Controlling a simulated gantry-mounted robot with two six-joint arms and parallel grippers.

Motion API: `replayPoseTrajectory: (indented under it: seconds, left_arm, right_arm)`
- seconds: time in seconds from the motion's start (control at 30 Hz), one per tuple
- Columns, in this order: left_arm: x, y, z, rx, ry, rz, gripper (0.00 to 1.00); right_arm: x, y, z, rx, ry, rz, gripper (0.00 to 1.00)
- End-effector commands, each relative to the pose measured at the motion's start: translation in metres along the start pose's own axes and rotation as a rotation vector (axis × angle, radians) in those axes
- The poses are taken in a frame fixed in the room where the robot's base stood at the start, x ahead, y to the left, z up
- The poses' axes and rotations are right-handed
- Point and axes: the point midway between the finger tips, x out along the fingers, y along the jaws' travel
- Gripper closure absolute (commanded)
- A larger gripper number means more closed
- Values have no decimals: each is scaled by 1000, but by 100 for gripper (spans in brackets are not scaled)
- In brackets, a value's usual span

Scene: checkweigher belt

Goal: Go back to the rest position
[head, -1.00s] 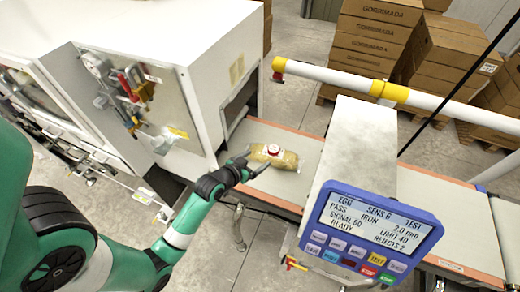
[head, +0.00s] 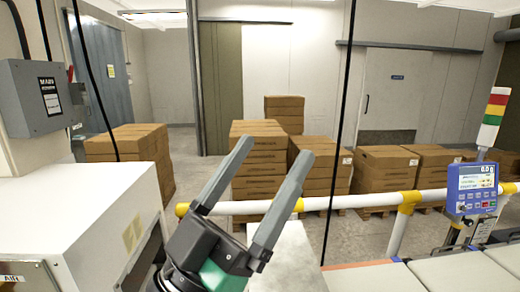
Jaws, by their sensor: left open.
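My left gripper (head: 274,152) is raised in the lower middle of the head view. Its two long grey fingers point up and stand well apart, with nothing between them. Its dark wrist with a green part is at the bottom edge. The rest of the left arm is out of view. My right gripper is not in view. No package shows in the head view now.
A white machine housing (head: 85,228) fills the lower left. A white rail with yellow joints (head: 408,200) runs behind the gripper. Conveyor belts (head: 455,272) and a blue display (head: 478,178) are at right. Stacked cartons (head: 258,165) stand behind the rail.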

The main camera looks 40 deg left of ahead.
Motion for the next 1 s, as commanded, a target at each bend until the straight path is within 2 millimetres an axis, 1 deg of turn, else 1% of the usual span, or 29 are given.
replayPoseTrajectory:
  seconds: [0.03, 0.1, 0.2, 0.4, 0.47, 0.53, 0.57, 0.67, 0.77, 0.8, 0.9, 1.0]
  left_arm:
    - [2, 10, -21, -18, 48, 17, 9]
    - [2, 17, -37, -32, 84, 29, 9]
    - [2, 19, -43, -37, 97, 33, 9]
    - [3, 19, -42, -36, 94, 31, 9]
    - [7, 18, -46, -36, 93, 31, 9]
    - [16, 18, -56, -35, 93, 31, 9]
    - [22, 18, -62, -35, 93, 31, 9]
    - [47, 18, -90, -35, 92, 31, 9]
    - [80, 18, -127, -35, 92, 31, 9]
    - [94, 18, -142, -35, 92, 31, 9]
    - [126, 17, -177, -35, 92, 31, 9]
    - [147, 17, -201, -35, 92, 31, 9]
  right_arm:
    - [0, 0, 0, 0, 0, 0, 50]
    - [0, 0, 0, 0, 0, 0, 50]
    - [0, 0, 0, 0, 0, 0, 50]
    - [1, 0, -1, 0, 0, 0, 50]
    - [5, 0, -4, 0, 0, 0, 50]
    - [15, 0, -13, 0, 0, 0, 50]
    - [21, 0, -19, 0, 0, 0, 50]
    - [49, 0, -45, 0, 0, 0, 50]
    - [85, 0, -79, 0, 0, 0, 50]
    - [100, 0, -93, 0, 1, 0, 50]
    - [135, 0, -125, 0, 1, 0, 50]
    - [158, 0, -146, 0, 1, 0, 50]
